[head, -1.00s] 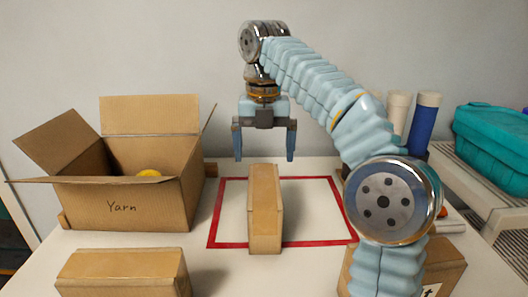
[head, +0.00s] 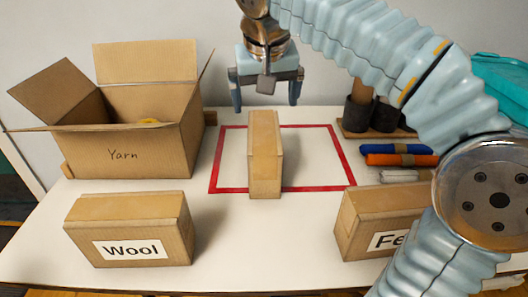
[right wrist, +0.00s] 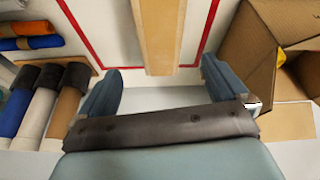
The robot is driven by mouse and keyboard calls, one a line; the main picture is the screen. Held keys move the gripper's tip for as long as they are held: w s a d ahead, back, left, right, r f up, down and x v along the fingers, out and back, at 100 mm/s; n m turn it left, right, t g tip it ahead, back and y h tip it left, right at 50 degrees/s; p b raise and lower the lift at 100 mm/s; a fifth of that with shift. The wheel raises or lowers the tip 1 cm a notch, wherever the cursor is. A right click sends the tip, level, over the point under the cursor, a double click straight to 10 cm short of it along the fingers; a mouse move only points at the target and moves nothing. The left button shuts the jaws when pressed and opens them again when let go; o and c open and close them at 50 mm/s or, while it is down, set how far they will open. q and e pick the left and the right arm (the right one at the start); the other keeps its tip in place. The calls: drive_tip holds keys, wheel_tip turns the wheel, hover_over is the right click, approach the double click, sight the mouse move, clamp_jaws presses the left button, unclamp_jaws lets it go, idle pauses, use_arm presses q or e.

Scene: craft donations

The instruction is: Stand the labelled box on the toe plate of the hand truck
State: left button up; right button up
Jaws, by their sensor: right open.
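My right gripper (head: 266,96) is open and empty, pointing down above and behind a narrow plain cardboard box (head: 264,155). The box stands upright inside a red outlined square on the table, its visible faces without a label. In the right wrist view the open fingers (right wrist: 160,70) lie on either side of the line of this box (right wrist: 160,35), apart from it. A box labelled "Wool" (head: 90,218) stands at the front left. A box with a partly hidden label starting "Fe" (head: 352,220) stands at the front right behind my arm. No hand truck shows. My left gripper is out of view.
An open carton marked "Yarn" (head: 120,165) with something yellow inside stands at the left. Blue (head: 395,149) and orange rolls (head: 400,160) lie at the right near dark upright holders (head: 358,115). A teal bin (head: 505,85) is at far right. The front middle is clear.

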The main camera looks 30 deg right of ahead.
sight(264, 131)
drive_tip(key=shift+a+m, duration=0.1)
drive_tip(key=shift+m, duration=0.5)
drive_tip(key=shift+f, duration=0.25)
drive_tip(key=shift+m, duration=0.3)
drive_tip(key=x, duration=0.8)
drive_tip(key=shift+b, duration=0.35)
drive_tip(key=x, duration=0.5)
drive_tip(key=shift+s+a+f, duration=0.1)
drive_tip(key=shift+s+f, duration=0.1)
drive_tip(key=shift+f, duration=0.1)
drive_tip(key=shift+c, duration=0.3)
drive_tip(key=shift+r, duration=0.1)
drive_tip(key=c, duration=1.3)
